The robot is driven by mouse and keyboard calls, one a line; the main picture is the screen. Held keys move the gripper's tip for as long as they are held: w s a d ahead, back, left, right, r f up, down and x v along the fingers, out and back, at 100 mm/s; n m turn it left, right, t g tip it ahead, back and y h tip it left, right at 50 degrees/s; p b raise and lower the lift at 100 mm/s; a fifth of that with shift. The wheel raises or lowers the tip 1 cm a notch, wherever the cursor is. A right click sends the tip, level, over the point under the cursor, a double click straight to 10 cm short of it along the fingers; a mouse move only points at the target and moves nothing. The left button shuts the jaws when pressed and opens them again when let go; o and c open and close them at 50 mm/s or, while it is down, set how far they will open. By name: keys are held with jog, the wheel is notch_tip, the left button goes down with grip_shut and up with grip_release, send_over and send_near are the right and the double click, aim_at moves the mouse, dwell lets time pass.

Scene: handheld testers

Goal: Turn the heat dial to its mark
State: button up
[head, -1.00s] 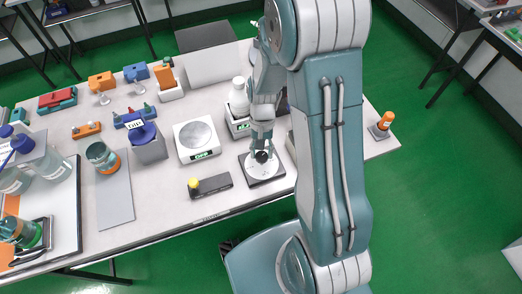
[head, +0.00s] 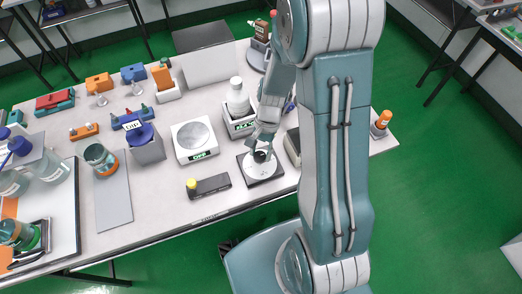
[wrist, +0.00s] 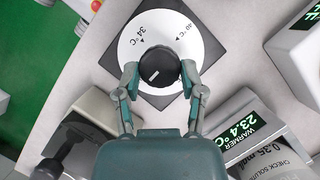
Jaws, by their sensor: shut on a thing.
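The heat dial is a black round knob (wrist: 158,68) with a short white line, on a white disc (wrist: 128,48) marked 34 °C and 40 °C with small black triangles. The disc sits on a dark square plate (wrist: 108,58). In the wrist view the line slants between lower left and upper right; I cannot tell which end points. My gripper (wrist: 159,76) is shut on the knob, one finger on each side. In the head view the knob (head: 260,156) shows under my gripper (head: 262,149), near the table's front edge.
A warmer (wrist: 236,128) reading 23.4 °C stands beside the dial; in the head view it holds a white bottle (head: 237,98). A scale (head: 194,140) and a dark bar with a yellow knob (head: 209,187) are to the left. A grey device (head: 292,147) is close on the right.

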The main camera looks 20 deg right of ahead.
jog(key=shift+s+a, duration=0.1)
jog(key=o, duration=1.1)
jog(key=shift+o, duration=0.2)
jog(key=shift+a, duration=0.1)
jog(key=v, duration=1.2)
jog(key=shift+f, duration=0.1)
jog(key=s+a+r+n+t+h, duration=0.3)
jog(key=s+r+n+t, duration=0.5)
jog(key=s+r, duration=0.5)
notch_tip(320, 180, up, 4)
jog(key=shift+a+f+n+t, duration=0.1)
jog(key=shift+a+n+t, duration=0.15)
jog(key=shift+n+t, duration=0.2)
